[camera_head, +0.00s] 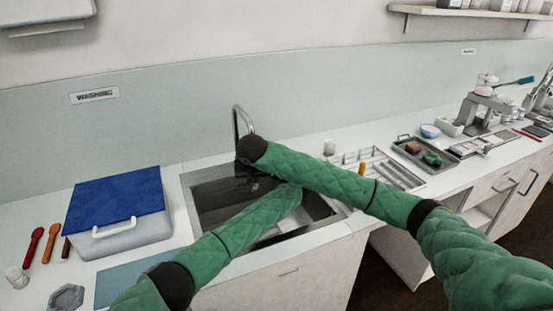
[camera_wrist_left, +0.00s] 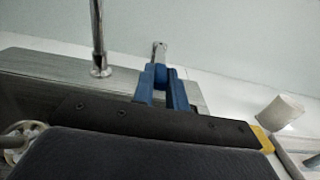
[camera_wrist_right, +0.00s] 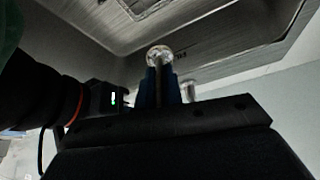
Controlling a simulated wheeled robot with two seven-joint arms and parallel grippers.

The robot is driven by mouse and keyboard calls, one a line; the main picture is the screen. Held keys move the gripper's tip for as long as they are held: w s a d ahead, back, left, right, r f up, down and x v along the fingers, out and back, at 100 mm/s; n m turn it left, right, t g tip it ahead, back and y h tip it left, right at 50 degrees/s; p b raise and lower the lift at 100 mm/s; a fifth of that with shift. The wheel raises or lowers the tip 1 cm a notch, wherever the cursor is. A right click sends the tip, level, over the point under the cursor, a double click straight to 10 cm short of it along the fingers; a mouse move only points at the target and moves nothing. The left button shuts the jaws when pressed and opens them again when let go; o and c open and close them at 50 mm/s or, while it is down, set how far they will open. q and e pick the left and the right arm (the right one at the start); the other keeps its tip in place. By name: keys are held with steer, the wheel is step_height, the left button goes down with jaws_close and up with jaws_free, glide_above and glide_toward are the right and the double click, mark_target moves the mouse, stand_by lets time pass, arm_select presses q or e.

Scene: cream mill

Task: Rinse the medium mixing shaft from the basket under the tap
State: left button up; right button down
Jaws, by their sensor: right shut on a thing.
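My right gripper (camera_head: 246,178) is over the sink (camera_head: 205,207), in front of the curved tap (camera_head: 238,121). In the right wrist view its blue fingers (camera_wrist_right: 162,88) are shut on a metal mixing shaft (camera_wrist_right: 159,56) with a round, shiny end. The rest of the shaft is hidden. My left gripper is hidden behind my right arm in the head view. In the left wrist view its blue fingers (camera_wrist_left: 165,90) stand apart around or just before a small metal lever (camera_wrist_left: 159,50), right of the tap post (camera_wrist_left: 98,38); contact is unclear.
My forearms cross over the sink. Right of the sink are a white cup (camera_head: 329,147), a divided tray (camera_head: 395,172) and a dark tray (camera_head: 413,160).

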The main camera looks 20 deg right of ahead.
arm_select(q)
jaws_close()
steer(key=shift+d, duration=0.1)
steer(key=shift+w+d+n+y, duration=0.1)
steer(key=shift+d+n+y, duration=0.4)
steer(key=shift+y, duration=0.3)
steer(key=o, duration=0.6)
jaws_free()
steer(key=shift+o, duration=0.2)
